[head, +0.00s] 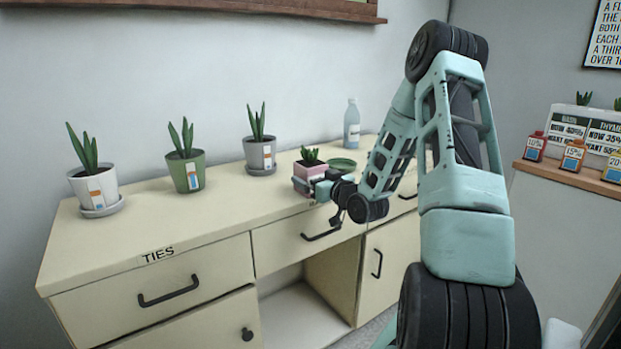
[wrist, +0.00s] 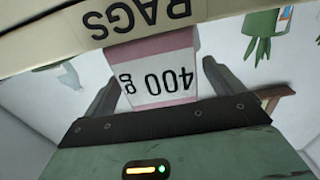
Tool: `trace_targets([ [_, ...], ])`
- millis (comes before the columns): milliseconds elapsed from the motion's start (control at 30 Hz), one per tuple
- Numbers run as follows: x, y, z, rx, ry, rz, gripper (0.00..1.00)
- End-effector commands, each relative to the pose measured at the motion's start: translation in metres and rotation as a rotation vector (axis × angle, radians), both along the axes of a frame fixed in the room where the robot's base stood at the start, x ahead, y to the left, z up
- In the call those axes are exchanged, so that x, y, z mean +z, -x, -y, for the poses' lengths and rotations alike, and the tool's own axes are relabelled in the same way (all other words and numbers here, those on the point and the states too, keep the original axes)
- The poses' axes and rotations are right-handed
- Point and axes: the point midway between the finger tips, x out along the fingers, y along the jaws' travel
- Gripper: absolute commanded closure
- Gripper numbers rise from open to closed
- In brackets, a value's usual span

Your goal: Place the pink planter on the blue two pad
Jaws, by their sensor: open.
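The pink planter (head: 307,174) stands upright on the cream counter near its front edge, with a small green plant in it. In the wrist view the planter (wrist: 160,58) shows upside down, with a white "400 g" label facing me. My gripper (head: 322,187) is at the planter's front right side. In the wrist view its two fingers (wrist: 160,78) are open, one on each side of the planter. I cannot tell whether they touch it. No blue two pad shows in either view; my arm hides part of the counter.
The cream counter (head: 225,207) also holds a white pot (head: 95,188), a green pot (head: 186,172), a grey pot (head: 259,154), a green saucer (head: 343,163) and a blue bottle (head: 352,125). The front left of the counter is clear. Drawer handles (head: 168,291) stick out below.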

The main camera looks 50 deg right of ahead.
Motion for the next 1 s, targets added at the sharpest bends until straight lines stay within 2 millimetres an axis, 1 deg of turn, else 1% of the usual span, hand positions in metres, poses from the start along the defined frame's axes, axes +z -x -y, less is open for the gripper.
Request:
trace_targets([
  [33, 0.001, -0.008, 0.002, 0.001, 0.0, 0.002, 0.06],
  [100, 0.0, -0.016, 0.003, 0.002, 0.0, 0.0, 0.06],
  [200, 0.0, -0.023, 0.005, 0.001, 0.0, 0.0, 0.06],
  [433, 0.0, -0.024, 0.005, 0.0, 0.0, -0.001, 0.06],
  [467, 0.0, -0.024, 0.005, 0.0, 0.0, -0.001, 0.12],
  [500, 0.0, -0.024, 0.005, 0.0, 0.0, 0.0, 0.23],
  [567, 0.0, -0.024, 0.005, 0.0, 0.0, 0.0, 0.4],
  [600, 0.0, -0.024, 0.005, 0.0, 0.0, 0.0, 0.51],
  [667, 0.0, -0.024, 0.005, 0.0, 0.0, 0.0, 0.68],
  [700, 0.001, -0.024, 0.005, 0.001, 0.001, 0.002, 0.73],
  [900, 0.002, -0.024, 0.005, 0.001, 0.001, 0.002, 0.73],
  [1000, 0.009, -0.024, 0.005, 0.001, 0.003, 0.002, 0.73],
])
